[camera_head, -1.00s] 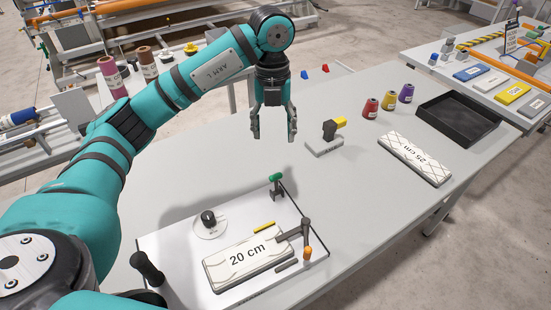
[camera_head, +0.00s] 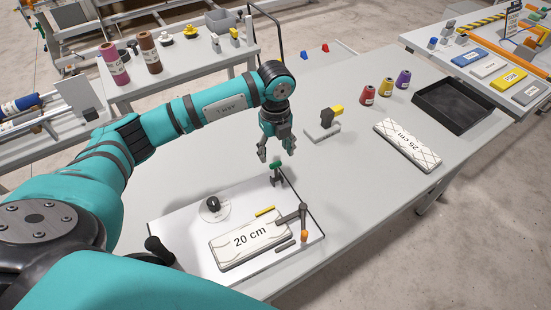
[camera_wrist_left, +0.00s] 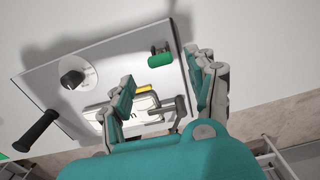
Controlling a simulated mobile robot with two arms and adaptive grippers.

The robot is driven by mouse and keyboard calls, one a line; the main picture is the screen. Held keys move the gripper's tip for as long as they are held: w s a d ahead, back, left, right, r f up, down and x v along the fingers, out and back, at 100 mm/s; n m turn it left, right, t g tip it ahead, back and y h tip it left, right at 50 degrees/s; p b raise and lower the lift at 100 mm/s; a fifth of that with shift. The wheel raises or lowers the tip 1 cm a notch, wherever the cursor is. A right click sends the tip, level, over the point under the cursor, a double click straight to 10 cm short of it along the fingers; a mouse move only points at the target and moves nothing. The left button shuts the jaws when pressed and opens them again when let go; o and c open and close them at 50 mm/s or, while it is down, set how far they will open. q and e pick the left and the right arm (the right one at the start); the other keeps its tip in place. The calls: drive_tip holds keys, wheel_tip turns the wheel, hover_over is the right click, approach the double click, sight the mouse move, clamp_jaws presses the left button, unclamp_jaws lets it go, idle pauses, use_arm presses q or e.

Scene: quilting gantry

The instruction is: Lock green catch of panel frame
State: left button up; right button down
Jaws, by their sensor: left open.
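The panel frame (camera_head: 180,235) is a white board lying on the grey table, with a black handle (camera_head: 159,250) at its left end. The green catch (camera_head: 275,164) stands at its far right corner; it also shows in the left wrist view (camera_wrist_left: 160,60). My left gripper (camera_head: 276,156) is open and hangs over the catch, with the fingers pointing down. In the left wrist view its fingers (camera_wrist_left: 163,90) are spread and empty, and the catch lies beyond them. I cannot tell whether they touch it. My right gripper is not in view.
The panel also carries a black knob (camera_head: 213,203), a 20 cm block (camera_head: 250,244) and an orange-tipped lever (camera_head: 303,236). A grey stand with a yellow-topped black part (camera_head: 326,120) is close behind. A 25 cm block (camera_head: 408,145) and black tray (camera_head: 454,105) lie right.

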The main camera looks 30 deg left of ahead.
sight(276, 163)
use_arm(q)
wheel_tip(276, 163, down, 6)
drive_tip(key=shift+p, duration=0.6)
drive_tip(key=shift+c, duration=0.4)
clamp_jaws()
